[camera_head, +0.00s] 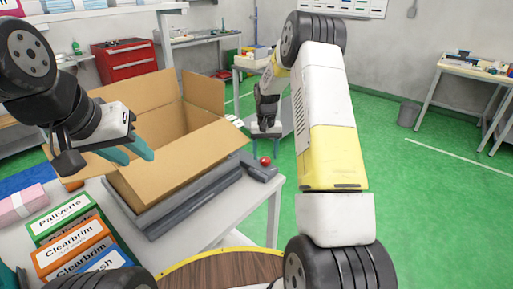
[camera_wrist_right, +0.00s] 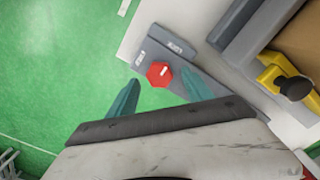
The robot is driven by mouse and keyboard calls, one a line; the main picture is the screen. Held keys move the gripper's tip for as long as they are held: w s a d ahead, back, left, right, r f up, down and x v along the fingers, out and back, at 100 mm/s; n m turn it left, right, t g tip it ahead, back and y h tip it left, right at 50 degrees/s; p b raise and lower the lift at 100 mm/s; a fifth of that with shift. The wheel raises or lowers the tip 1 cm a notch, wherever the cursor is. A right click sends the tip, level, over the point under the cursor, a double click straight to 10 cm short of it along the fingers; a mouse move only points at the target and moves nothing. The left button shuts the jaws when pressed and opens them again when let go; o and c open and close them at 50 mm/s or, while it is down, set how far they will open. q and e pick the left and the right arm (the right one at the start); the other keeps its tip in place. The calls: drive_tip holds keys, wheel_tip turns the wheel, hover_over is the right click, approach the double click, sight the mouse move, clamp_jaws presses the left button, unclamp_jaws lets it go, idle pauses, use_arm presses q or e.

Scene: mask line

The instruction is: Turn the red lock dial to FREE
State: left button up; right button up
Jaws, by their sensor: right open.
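The red lock dial (camera_wrist_right: 160,74) is a six-sided knob with a short white mark, on a grey plate (camera_wrist_right: 182,60) with two small white labels too blurred to read. In the head view the dial (camera_head: 265,161) sits at the right end of the grey frame under the cardboard box. My right gripper (camera_wrist_right: 160,93) is open, its teal fingers on either side of the dial's near edge with gaps; I cannot tell its height above it. It also shows in the head view (camera_head: 267,146). My left gripper (camera_head: 130,150) is open and empty before the box.
The open cardboard box (camera_head: 180,130) stands in the grey frame (camera_head: 190,198) on a white table (camera_head: 225,222). A yellow part with a black knob (camera_wrist_right: 285,80) lies beside the box. Labelled cartons (camera_head: 70,240) and a pink pack (camera_head: 25,203) are at left.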

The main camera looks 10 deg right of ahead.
drive_tip(key=shift+f, duration=0.85)
clamp_jaws()
